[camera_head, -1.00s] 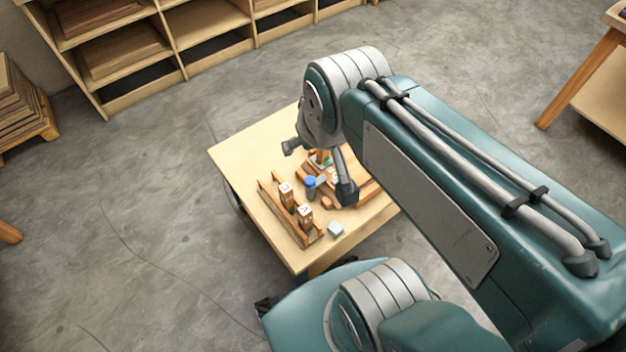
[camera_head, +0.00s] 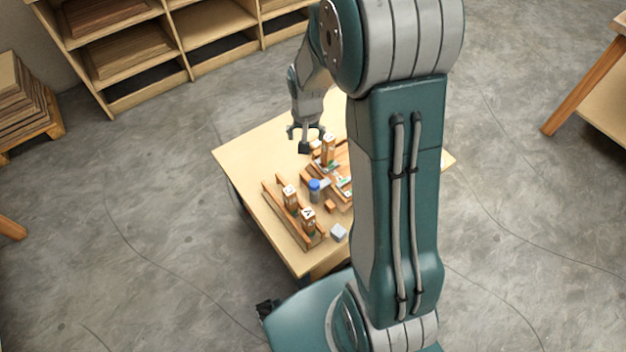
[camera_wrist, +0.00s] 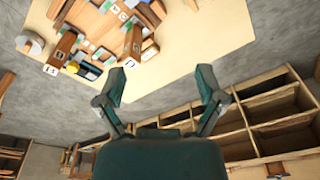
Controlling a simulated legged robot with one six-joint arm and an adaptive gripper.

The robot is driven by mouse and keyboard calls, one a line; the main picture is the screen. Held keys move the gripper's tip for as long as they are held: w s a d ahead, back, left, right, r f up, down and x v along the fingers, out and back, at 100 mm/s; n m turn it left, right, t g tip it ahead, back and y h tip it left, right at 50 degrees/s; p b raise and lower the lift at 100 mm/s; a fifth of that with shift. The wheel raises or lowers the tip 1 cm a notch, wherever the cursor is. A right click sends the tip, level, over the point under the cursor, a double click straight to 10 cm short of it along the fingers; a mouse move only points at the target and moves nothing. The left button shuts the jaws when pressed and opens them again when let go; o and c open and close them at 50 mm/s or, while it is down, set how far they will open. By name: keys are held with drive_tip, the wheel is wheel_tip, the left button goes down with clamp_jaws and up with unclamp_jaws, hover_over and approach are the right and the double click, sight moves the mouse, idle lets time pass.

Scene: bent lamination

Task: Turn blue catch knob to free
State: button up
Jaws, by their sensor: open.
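The blue catch knob (camera_head: 314,186) is a small blue-topped cylinder. It stands upright on the wooden table among wooden parts, beside the jig with a lettered upright block (camera_head: 328,150). My gripper (camera_head: 305,138) is over the far side of the table, beyond the knob and apart from it. In the wrist view my gripper (camera_wrist: 162,78) has its two fingers spread wide with nothing between them. There the wooden parts show at upper left, and I cannot clearly pick out the knob.
A wooden rack (camera_head: 290,210) with two lettered blocks stands at the table's near left. My arm hides the table's right part. The table's left side (camera_head: 245,155) is bare. Shelves (camera_head: 135,60) stand behind.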

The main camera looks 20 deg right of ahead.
drive_tip(key=m+g, duration=0.1)
drive_tip(key=m, duration=0.1)
approach(314, 183)
drive_tip(key=f, duration=1)
drive_tip(key=shift+w+d+f, duration=0.1)
drive_tip(key=shift+w+f, duration=0.05)
drive_tip(key=shift+w, duration=0.05)
drive_tip(key=c, duration=1.2)
